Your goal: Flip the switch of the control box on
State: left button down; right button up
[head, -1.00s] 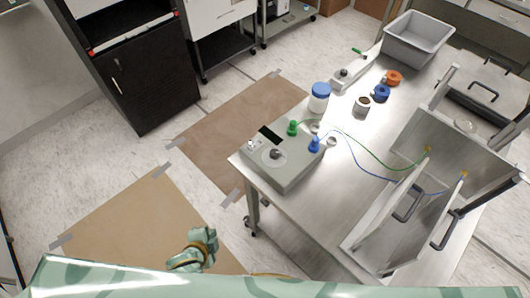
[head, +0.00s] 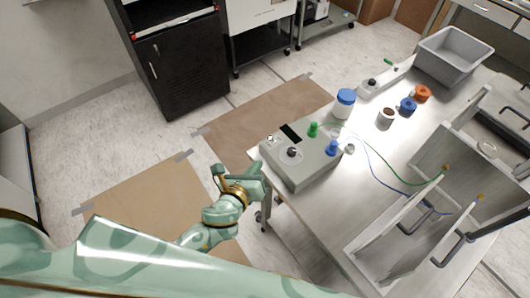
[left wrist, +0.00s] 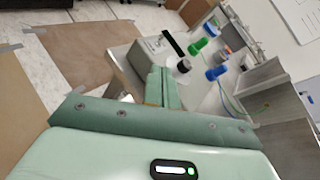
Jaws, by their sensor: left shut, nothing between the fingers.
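The control box (head: 308,166) is a grey box at the near left corner of the steel table. On its top are a dark display, a black round knob (head: 292,152), a small switch (head: 270,139) at the left corner, and green and blue connectors. My left gripper (head: 258,172) is shut and empty, just left of the box's near side and apart from it as far as I can see. In the left wrist view, the closed fingers (left wrist: 163,88) point toward the box (left wrist: 150,58) and cover part of it. My right gripper is not in view.
The steel table (head: 330,213) also holds a blue-lidded jar (head: 343,104), blue and orange spools, a grey bin (head: 452,58) and an open metal chamber (head: 452,165). Green and blue wires run from the box to the chamber.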

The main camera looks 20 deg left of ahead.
aim_at(273, 141)
pick_arm(q)
jog(key=b+x, duration=0.1)
jog(key=x, duration=0.8)
jog(key=shift+w+f+b, duration=0.15)
jog(key=shift+w+b, duration=0.2)
jog(key=shift+b, duration=0.05)
